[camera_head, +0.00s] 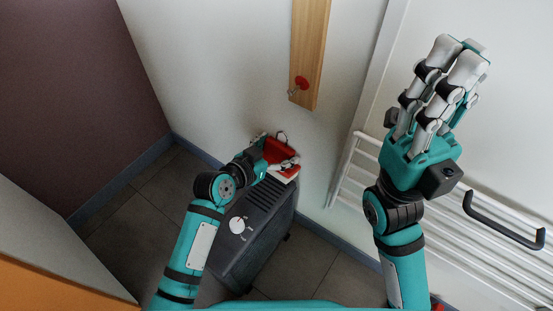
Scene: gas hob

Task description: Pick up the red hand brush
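The red hand brush (274,150) lies on top of a dark grey portable heater (250,226) in the middle of the view. It has a red body, pale bristles and what looks like a hanging loop at its far end. My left gripper (277,153) is at the brush, with fingers on its far left and near right sides. The hand covers part of the brush, and I cannot tell whether the fingers press on it.
A wooden board (308,45) with a red hook (301,82) hangs on the wall above the brush. A white towel radiator (345,190) with a black handle (500,222) is at the right, close to my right arm. Tiled floor (130,215) is clear left of the heater.

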